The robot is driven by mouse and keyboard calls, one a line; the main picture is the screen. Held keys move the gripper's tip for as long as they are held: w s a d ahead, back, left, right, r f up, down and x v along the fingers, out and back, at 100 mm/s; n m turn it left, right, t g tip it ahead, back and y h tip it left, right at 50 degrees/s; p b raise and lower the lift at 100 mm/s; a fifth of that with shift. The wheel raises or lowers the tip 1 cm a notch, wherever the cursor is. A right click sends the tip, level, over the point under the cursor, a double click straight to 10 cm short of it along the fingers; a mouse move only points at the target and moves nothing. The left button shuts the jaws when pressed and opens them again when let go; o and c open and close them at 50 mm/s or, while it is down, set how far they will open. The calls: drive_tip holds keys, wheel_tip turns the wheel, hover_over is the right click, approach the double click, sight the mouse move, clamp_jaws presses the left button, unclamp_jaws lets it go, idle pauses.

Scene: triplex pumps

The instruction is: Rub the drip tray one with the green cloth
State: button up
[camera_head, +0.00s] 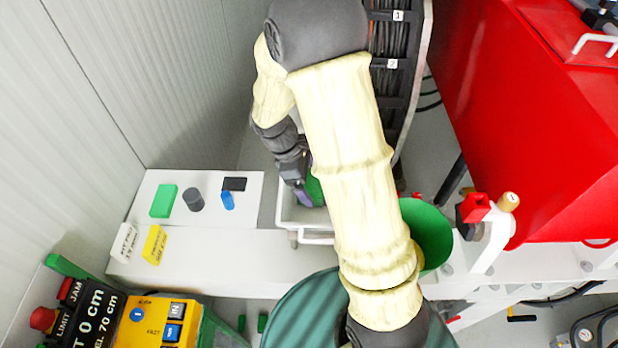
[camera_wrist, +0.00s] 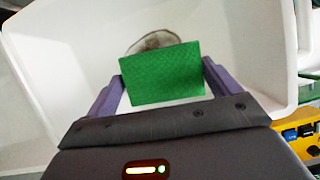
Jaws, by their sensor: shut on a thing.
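My gripper (camera_wrist: 164,82) is shut on the green cloth (camera_wrist: 165,75), a flat textured block between its two purple fingers. The cloth is over the inside of the white drip tray (camera_wrist: 75,60). A dark brownish ring-shaped stain (camera_wrist: 152,41) shows on the tray floor just beyond the cloth, partly hidden by it. I cannot tell whether the cloth touches the tray floor. In the head view the tray (camera_head: 286,212) is mostly hidden behind my arm, and my gripper (camera_head: 306,194) reaches down into it with a bit of the green cloth (camera_head: 316,188) showing.
Left of the tray, a white surface (camera_head: 150,190) holds a green block (camera_head: 164,200), a grey cylinder (camera_head: 193,198), a blue item (camera_head: 228,201) and a dark block (camera_head: 234,184). A green bucket-like container (camera_head: 428,232) is right of my arm. A red machine housing (camera_head: 530,120) fills the right.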

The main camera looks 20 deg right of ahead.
drive_tip(key=shift+f+b, duration=0.5)
drive_tip(key=shift+f, duration=0.3)
drive_tip(key=shift+d, duration=0.15)
drive_tip(key=shift+s+d+r, duration=0.1)
drive_tip(key=shift+s+d, duration=0.2)
drive_tip(key=shift+d, duration=0.5)
drive_tip(key=shift+s+d+r, duration=0.1)
drive_tip(key=shift+s+d, duration=0.15)
drive_tip(key=shift+d, duration=0.5)
drive_tip(key=shift+f, duration=0.2)
drive_tip(key=shift+w+a+p, duration=0.25)
drive_tip(key=shift+a+p, duration=0.25)
drive_tip(key=shift+a, duration=0.55)
drive_tip(key=shift+w+a, duration=0.3)
drive_tip(key=shift+a, duration=0.35)
drive_tip(key=shift+r, duration=0.1)
